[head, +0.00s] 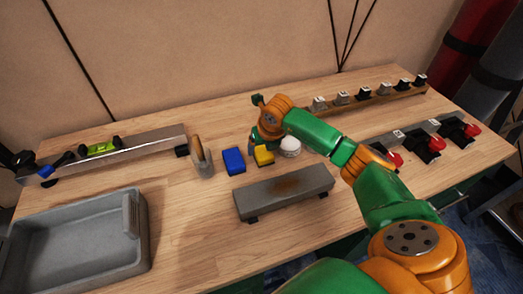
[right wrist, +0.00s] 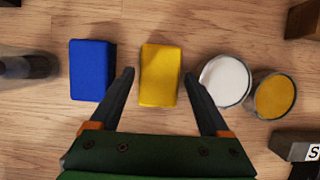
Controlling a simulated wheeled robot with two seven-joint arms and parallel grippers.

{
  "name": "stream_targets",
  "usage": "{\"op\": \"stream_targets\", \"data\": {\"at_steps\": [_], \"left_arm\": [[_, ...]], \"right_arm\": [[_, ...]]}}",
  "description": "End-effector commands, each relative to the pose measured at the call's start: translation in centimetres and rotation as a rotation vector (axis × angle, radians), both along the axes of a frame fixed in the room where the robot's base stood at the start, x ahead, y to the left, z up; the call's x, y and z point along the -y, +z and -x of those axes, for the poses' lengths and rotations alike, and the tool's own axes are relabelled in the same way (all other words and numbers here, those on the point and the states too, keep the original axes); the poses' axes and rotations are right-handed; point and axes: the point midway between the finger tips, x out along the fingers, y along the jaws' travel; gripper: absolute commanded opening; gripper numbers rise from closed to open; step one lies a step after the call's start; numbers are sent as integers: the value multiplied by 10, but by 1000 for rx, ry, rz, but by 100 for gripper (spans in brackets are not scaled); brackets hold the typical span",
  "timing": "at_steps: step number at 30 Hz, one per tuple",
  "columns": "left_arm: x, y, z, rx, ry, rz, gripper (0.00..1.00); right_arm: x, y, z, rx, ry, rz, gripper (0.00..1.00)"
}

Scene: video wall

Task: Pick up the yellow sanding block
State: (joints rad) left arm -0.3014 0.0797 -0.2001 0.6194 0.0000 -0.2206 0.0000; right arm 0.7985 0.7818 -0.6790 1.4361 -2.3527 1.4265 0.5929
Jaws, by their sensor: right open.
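The yellow sanding block (right wrist: 160,75) lies flat on the wooden table, upright in the right wrist view, between the open fingers of my right gripper (right wrist: 158,78). The fingertips reach down either side of its lower part, with a gap on both sides. In the head view the yellow block (head: 263,155) is partly covered by my right gripper (head: 258,140), which comes over it from behind. The blue block (right wrist: 92,70) lies just left of the yellow one, close to the left finger; it also shows in the head view (head: 233,161). My left gripper is not in view.
A round white-topped tin (right wrist: 225,80) and a yellow-topped tin (right wrist: 273,95) stand to the right, the white one close to the right finger. A grey sharpening stone (head: 285,192) lies in front. A grey tray (head: 40,270) stands at front left. A brush-like tool (head: 201,158) stands left of the blue block.

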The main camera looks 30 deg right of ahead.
Motion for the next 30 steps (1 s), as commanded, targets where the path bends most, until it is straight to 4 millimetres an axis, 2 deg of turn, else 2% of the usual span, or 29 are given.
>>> {"op": "stream_targets", "data": {"at_steps": [7, 15, 24, 29, 30], "left_arm": [[0, 0, 0, 1, 0, 0, 50], [0, 0, -1, 2, 0, 0, 50], [0, -3, -1, 3, 0, 1, 50], [0, -16, -1, 3, 0, 1, 50], [0, -15, -1, 3, 0, 1, 50]], "right_arm": [[0, -5, -2, 1, 1, 0, 80], [0, -4, -2, 1, 1, 0, 10], [0, 0, -2, 2, 0, 0, 9], [0, 25, -3, 8, 1, -1, 9], [-1, 35, 5, 7, 3, 1, 9]]}}
